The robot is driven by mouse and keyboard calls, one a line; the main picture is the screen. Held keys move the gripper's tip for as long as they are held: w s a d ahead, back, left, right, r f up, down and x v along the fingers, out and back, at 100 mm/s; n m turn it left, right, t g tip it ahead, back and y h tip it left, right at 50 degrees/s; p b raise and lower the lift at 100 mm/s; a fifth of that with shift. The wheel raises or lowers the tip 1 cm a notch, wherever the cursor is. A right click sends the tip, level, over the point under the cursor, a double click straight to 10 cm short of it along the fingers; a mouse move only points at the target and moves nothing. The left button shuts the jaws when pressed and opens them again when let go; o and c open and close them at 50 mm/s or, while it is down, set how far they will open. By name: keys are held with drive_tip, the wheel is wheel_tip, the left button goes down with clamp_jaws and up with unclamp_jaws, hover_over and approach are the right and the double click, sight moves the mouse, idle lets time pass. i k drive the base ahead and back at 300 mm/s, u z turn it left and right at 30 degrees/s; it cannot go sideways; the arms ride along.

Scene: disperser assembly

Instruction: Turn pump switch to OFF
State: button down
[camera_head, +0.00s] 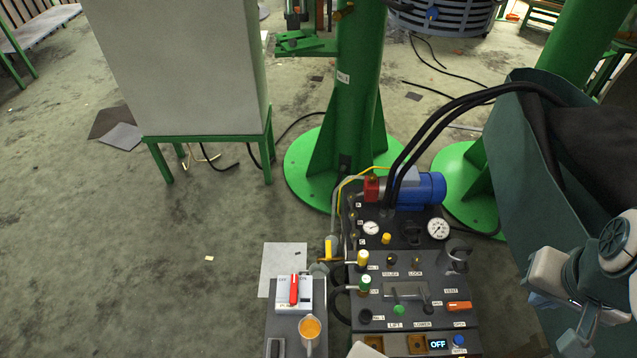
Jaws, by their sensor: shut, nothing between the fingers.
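The dark control panel (440,285) stands at the bottom centre, full of knobs, levers and gauges. A small lit display (438,344) near its front edge reads OFF. A blue knob (459,341) sits just right of the display. I cannot tell for sure which control is the pump switch, as most labels are too small to read. My arm comes in at the right, beside the panel, and touches no control that I can see. My gripper's fingertips are not in view.
Black hoses (409,132) arch above the panel. A green column (358,100) and a grey cabinet (185,70) stand behind.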

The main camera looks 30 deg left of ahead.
sight(293, 292)
drive_tip(key=z, duration=0.05)
drive_tip(key=k, duration=0.5)
drive_tip(key=u, duration=1.45)
drive_tip(key=i, duration=0.25)
drive_tip(key=z, duration=1.3)
drive_tip(key=k, duration=1.05)
drive_tip(key=u, duration=1)
drive_tip(key=i, duration=1)
drive_tip(key=z, duration=0.05)
